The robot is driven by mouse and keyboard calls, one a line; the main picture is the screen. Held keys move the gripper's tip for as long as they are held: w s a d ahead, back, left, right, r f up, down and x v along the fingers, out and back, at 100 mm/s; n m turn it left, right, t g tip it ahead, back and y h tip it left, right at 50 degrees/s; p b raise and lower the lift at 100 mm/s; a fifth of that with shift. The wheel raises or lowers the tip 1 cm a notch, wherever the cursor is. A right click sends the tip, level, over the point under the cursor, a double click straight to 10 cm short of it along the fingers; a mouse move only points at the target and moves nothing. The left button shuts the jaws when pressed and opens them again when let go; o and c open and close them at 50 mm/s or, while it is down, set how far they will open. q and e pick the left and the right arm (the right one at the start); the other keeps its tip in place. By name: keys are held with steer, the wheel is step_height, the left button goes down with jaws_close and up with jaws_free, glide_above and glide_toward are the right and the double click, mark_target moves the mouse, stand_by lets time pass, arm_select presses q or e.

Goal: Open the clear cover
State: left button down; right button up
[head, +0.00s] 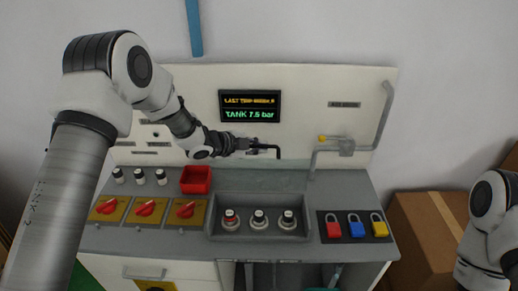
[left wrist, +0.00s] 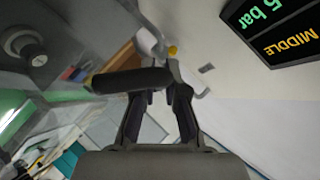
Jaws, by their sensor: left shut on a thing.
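My left gripper (head: 250,146) is in front of the white back panel, below the display, shut on a dark bar-shaped handle (head: 270,148). In the left wrist view the dark handle (left wrist: 132,80) lies across the fingers of my left gripper (left wrist: 160,92). The clear cover itself is hard to make out; its edges and angle cannot be told. The handle is well above the recessed tray (head: 258,202), which holds several round knobs (head: 259,218). My right gripper is out of view; only part of my right arm shows at the right edge.
The display (head: 250,106) reads TANK 7.5 bar. A red bin (head: 196,180) and red rotary switches (head: 145,209) are left of the tray. Red, blue and yellow padlocks (head: 356,228) are right of it. A grey pipe (head: 382,115) runs up the panel's right side. A cardboard box (head: 428,235) stands right.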

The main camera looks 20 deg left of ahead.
arm_select(q)
steer(key=shift+w+a, duration=0.1)
steer(key=shift+w, duration=0.15)
stand_by(0.3)
steer(key=c, duration=1.5)
jaws_free()
steer(key=v, duration=1.2)
